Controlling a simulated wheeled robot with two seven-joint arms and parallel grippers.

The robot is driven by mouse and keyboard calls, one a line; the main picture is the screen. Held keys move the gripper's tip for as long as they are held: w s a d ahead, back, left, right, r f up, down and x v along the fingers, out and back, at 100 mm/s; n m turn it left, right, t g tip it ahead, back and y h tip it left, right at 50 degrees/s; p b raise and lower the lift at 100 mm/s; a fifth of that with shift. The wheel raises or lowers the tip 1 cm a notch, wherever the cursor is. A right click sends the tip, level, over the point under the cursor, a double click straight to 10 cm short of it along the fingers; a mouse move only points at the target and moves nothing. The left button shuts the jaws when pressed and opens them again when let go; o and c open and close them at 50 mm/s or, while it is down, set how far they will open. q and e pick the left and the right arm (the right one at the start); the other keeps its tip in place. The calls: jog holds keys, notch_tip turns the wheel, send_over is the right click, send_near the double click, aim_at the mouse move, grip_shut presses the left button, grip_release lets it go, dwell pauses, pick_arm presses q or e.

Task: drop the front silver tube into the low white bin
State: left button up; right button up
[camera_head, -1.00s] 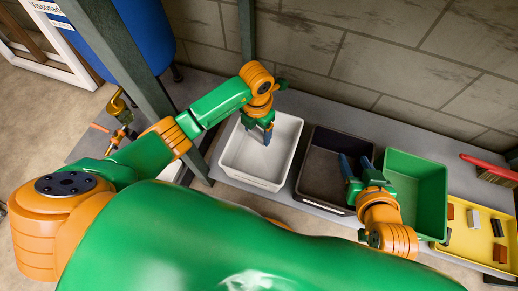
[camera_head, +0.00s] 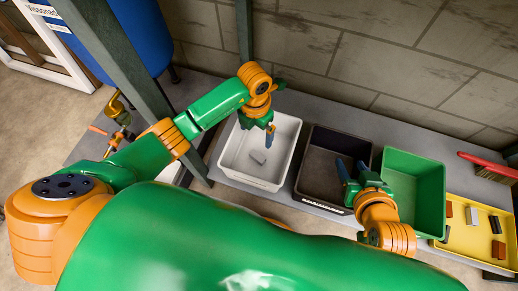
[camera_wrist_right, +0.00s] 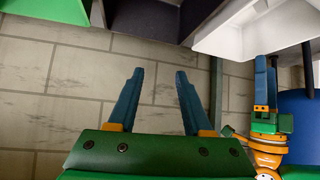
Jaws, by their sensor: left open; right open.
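A small silver-grey tube (camera_head: 259,156) lies on the floor of the low white bin (camera_head: 229,173). My left gripper (camera_head: 269,140) points down over the right part of this bin, open and apart from the tube. It also shows at the right of the right wrist view (camera_wrist_right: 266,85), beside the white bin (camera_wrist_right: 232,32). My right gripper (camera_head: 350,170) is over the dark bin, open. In the right wrist view its two blue fingers (camera_wrist_right: 158,95) stand apart with nothing between them.
The dark bin (camera_head: 318,181) and the green bin (camera_head: 428,190) stand to the right of the white one. A yellow tray (camera_head: 467,238) at far right holds several small blocks. A red-handled brush (camera_head: 485,162) lies behind it. A grey post (camera_head: 150,95) stands left.

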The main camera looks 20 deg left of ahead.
jog(key=s+d+f+g+h+p, duration=0.1)
jog(key=s+f+g, duration=0.2)
jog(key=s, duration=0.2)
jog(key=s+d+f+g+p, duration=0.1)
jog(key=s+d+f+g, duration=0.1)
jog(key=s+f+g, duration=0.3)
notch_tip(320, 180, down, 8)
jog(key=s+p, duration=0.1)
jog(key=p, duration=0.3)
jog(key=shift+s+t+h, duration=0.15)
jog(key=shift+t+h, duration=0.15)
jog(key=shift+t, duration=0.1)
jog(key=shift+d, duration=0.1)
